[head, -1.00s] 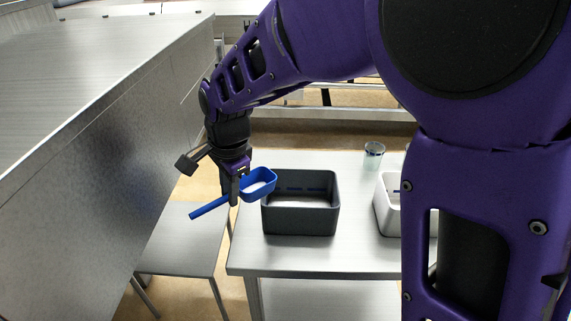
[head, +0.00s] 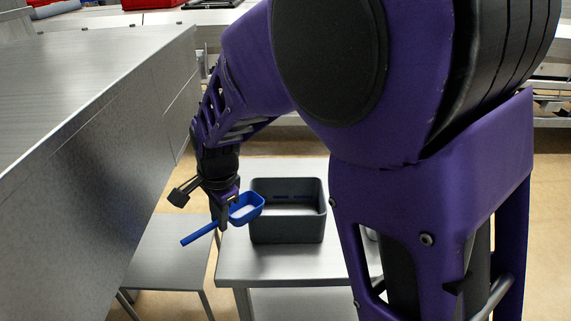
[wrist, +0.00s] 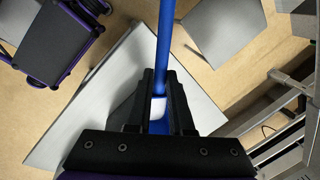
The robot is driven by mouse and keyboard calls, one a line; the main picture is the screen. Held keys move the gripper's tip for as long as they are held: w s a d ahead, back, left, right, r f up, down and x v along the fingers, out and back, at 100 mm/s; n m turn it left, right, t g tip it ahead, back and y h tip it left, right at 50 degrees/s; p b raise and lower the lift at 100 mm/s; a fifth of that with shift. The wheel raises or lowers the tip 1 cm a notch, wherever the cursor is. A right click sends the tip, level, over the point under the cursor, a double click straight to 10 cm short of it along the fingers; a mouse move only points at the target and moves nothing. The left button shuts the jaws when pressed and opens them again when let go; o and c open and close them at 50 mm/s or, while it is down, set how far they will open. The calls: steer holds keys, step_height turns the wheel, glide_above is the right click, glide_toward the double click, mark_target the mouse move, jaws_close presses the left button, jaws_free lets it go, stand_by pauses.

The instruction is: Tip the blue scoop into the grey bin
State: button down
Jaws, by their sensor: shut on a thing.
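The blue scoop (head: 247,208) has a small bowl with something pale in it and a long straight handle that slants down to the left. My gripper (head: 221,221) points down and is shut on the scoop's handle close to the bowl. In the wrist view the blue handle (wrist: 166,35) runs up from between the gripper's dark fingers (wrist: 158,88); a pale patch shows there, and most of the bowl is hidden. The grey bin (head: 287,229) stands upright on the table; the bowl overlaps its left edge in the head view. Whether they touch I cannot tell.
The bin's steel table (head: 268,262) has bare room in front of it. A lower grey stool or table (head: 166,252) stands at left. A big metal hood or cabinet (head: 100,130) fills the left side. My arm covers the right of the table.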

mark_target(231, 212)
steer(key=shift+w+d+r+g+y, duration=0.9)
steer(key=shift+w+d+r+y, duration=0.15)
steer(key=shift+r, duration=0.2)
steer(key=shift+w+d+r+m+g+y, duration=0.3)
steer(key=shift+w+d+r+g+y, duration=0.5)
steer(key=shift+w+d+r, duration=0.25)
steer(key=shift+w+d+f+g+y, duration=0.2)
steer(key=shift+w+d+g+y, duration=0.4)
steer(key=shift+w+d, duration=0.4)
steer(key=shift+w+d+r+g+y, duration=0.15)
steer(key=shift+d+r+g+y, duration=0.25)
steer(key=shift+r+y, duration=0.15)
steer(key=shift+w+d+r+m+g+y, duration=0.3)
steer(key=shift+w+d+r+g+y, duration=0.35)
steer(key=shift+y, duration=0.25)
steer(key=shift+w+d+r+g+y, duration=0.3)
steer(key=shift+w+d+g+y, duration=0.2)
steer(key=shift+g+y, duration=0.15)
steer(key=shift+w+d+r+g+y, duration=0.3)
steer(key=shift+w+d+g+y, duration=0.2)
steer(key=shift+y, duration=0.15)
steer(key=shift+w+d, duration=0.1)
steer(key=shift+w+d+m, duration=0.3)
steer(key=shift+d, duration=0.05)
steer(key=shift+y, duration=0.3)
